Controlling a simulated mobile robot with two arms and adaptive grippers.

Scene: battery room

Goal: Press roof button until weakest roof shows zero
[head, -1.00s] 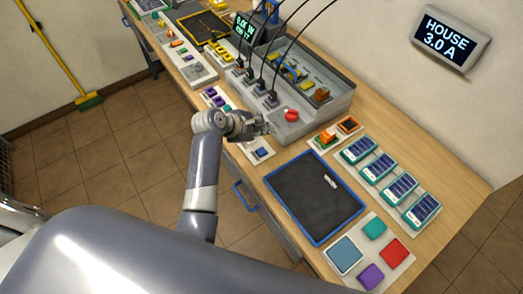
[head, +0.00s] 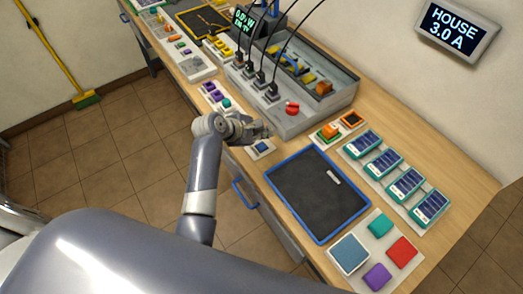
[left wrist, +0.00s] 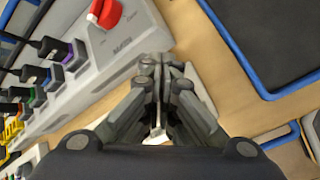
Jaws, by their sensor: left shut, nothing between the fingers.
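My left gripper (head: 264,131) is shut and empty, with its tips just above and behind a small white plate with a blue button (head: 261,147) at the table's front edge. In the left wrist view the closed fingers (left wrist: 160,62) hide most of what lies beneath them. Several solar panels (head: 383,163) with teal frames stand in a row on a white strip at the right. Any figures on them are too small to read. I cannot tell from a label which button is the roof button. My right gripper is not in view.
A grey console with a red knob (head: 292,107) and plugged black cables stands behind the gripper. A blue-rimmed black tray (head: 318,196) lies right of it. Colored square pads (head: 350,253) lie nearer. A wall display (head: 456,29) reads HOUSE 3.0 A.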

